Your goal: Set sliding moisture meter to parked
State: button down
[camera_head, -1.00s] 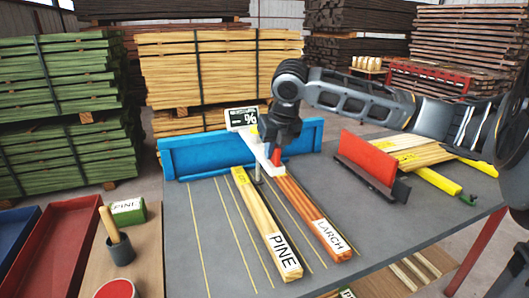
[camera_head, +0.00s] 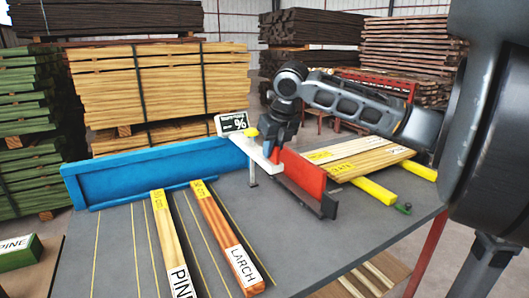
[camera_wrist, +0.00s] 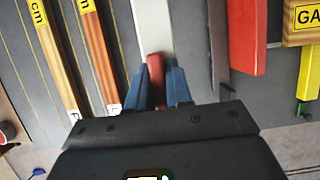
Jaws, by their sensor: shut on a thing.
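The sliding moisture meter has a dark display marked % (camera_head: 232,123) and a white arm (camera_head: 260,153). It stands at the right end of the blue fence (camera_head: 140,173), to the right of the larch and pine boards. A thin probe post hangs below the arm to the table. My gripper (camera_head: 275,148) is over the arm's near end. In the wrist view my gripper (camera_wrist: 164,85) is shut on the meter's red handle (camera_wrist: 155,68), with the white arm (camera_wrist: 153,28) extending away from it. The head view mostly hides the handle.
A red stop plate (camera_head: 303,176) on a dark base stands close on the right, with a yellow-labelled board stack (camera_head: 360,155) beyond.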

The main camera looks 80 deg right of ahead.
jog(key=shift+s+d, duration=0.35)
jog(key=c, duration=1.1)
grip_release()
jog(key=shift+s, duration=0.1)
jog(key=shift+r, duration=0.15)
jog(key=v, duration=0.7)
jog(key=shift+a+r, duration=0.1)
jog(key=shift+r, duration=0.15)
